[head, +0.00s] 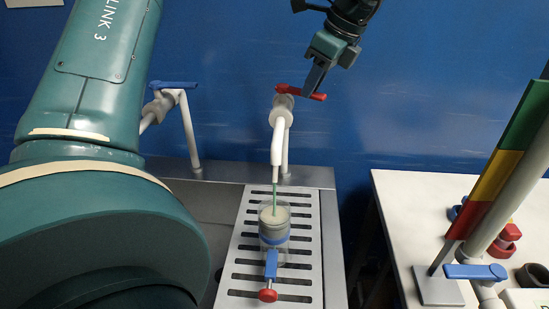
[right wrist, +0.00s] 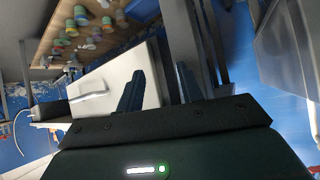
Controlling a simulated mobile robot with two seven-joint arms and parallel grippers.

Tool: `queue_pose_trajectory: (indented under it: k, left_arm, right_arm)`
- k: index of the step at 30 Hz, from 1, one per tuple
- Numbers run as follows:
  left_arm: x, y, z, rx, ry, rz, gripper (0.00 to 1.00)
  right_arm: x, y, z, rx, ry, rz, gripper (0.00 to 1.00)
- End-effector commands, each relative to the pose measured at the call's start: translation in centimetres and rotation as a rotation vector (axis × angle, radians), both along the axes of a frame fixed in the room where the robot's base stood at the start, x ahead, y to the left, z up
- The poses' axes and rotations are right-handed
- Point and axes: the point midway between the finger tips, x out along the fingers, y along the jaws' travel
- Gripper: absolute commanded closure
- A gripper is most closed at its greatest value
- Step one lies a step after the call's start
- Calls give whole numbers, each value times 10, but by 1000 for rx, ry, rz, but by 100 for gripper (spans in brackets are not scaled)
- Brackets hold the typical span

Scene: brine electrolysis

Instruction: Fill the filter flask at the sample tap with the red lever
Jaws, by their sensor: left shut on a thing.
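The filter flask (head: 274,222) stands upright on a slotted white tray (head: 241,262) under the white tap (head: 277,145). A thin greenish stream (head: 274,198) runs from the spout into the flask, which holds pale, cloudy liquid. A blue fitting (head: 271,262) with a red knob (head: 267,295) shows at its near side. The red lever (head: 302,92) is on top of the tap. My left gripper (head: 316,80) reaches down from the top and is shut on the red lever's right part. My right gripper (right wrist: 158,85) is open and empty in the right wrist view.
A second tap with a blue lever (head: 174,85) stands at the left, partly behind my arm. At the right, a white table (head: 397,205) carries a red-yellow-green striped post (head: 497,165) and a blue-handled valve (head: 476,271). A dark gap separates table and sink.

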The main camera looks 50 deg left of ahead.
Motion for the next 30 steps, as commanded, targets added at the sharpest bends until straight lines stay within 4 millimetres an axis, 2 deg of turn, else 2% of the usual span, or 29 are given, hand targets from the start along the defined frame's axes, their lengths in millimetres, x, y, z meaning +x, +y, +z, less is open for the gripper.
queue_pose_trajectory:
  k: [6,15,23,30]
  left_arm:
    - [10,4,0,2,0,148,100]
    - [11,4,-1,1,1,160,100]
    - [22,11,2,0,7,357,100]
    - [28,15,-2,2,4,460,100]
  right_arm:
    - [1,1,10,2,-2,0,64]
    - [0,0,11,1,2,0,64]
    - [-1,0,40,-1,3,0,64]
    - [-1,0,34,0,3,-1,64]
